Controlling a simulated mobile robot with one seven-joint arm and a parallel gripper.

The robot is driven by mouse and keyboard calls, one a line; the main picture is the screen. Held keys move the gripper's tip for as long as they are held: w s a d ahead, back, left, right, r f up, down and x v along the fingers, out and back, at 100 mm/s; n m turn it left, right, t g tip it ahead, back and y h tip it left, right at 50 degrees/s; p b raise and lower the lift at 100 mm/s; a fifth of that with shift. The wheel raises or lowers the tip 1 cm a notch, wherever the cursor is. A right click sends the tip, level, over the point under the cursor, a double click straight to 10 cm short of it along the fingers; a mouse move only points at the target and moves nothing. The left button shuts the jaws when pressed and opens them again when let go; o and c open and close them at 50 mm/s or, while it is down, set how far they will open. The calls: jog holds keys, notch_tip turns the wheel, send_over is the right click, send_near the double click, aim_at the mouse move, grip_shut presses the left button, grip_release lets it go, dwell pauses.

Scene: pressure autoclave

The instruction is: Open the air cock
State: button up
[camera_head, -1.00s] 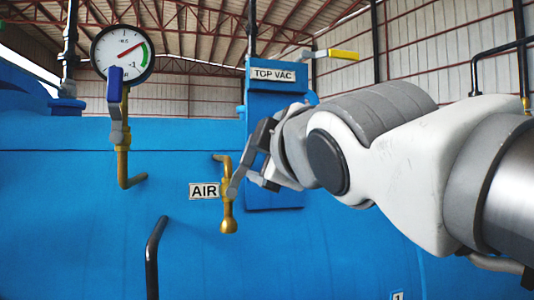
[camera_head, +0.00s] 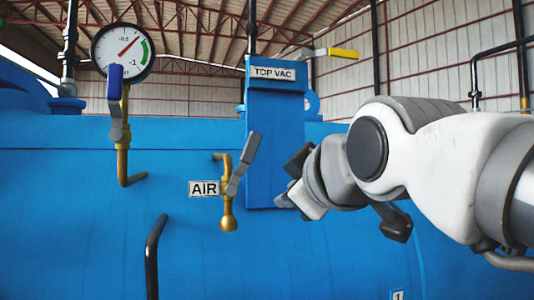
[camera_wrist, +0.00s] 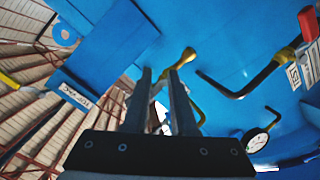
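The air cock (camera_head: 228,205) is a brass fitting on the blue vessel, just right of the AIR label (camera_head: 203,189). Its grey lever (camera_head: 243,163) tilts up and to the right. My gripper (camera_head: 286,183) is to the right of the lever and apart from it in the head view. In the wrist view my gripper (camera_wrist: 162,73) has its two fingers apart with nothing held between them. The brass body of the cock (camera_wrist: 184,61) shows just beyond the fingertips there; the lever is mostly hidden by the fingers.
A pressure gauge (camera_head: 123,50) and a blue-handled valve (camera_head: 116,88) stand at the upper left. The TOP VAC panel (camera_head: 274,105) rises behind my gripper. A yellow-handled valve (camera_head: 342,54) is above.

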jog(key=f+m+g, duration=0.1)
jog(key=f, duration=0.1)
jog(key=w+d+f+m+g, duration=0.1)
jog(key=f+m, duration=0.1)
jog(key=w+f+m+g, duration=0.1)
jog(key=f, duration=0.1)
jog(key=shift+d+m+y, duration=0.2)
jog(key=shift+m+y, duration=0.1)
jog(key=shift+m, duration=0.1)
grip_shut()
jog(key=w+d+r+m+y, duration=0.4)
jog(key=d+r+m+y, duration=0.35)
jog(key=m+y, duration=0.75)
jog(key=w+a+r+p, duration=0.1)
jog(key=a+r, duration=0.1)
jog(key=a, duration=0.3)
jog(key=w+a+r+m+h+p, duration=0.1)
jog(key=w+a, duration=0.1)
jog(key=a, duration=0.4)
jog(key=shift+w+r+g+p, duration=0.25)
jog(key=shift+r+g+p, duration=0.05)
jog(key=shift+r+g, duration=0.1)
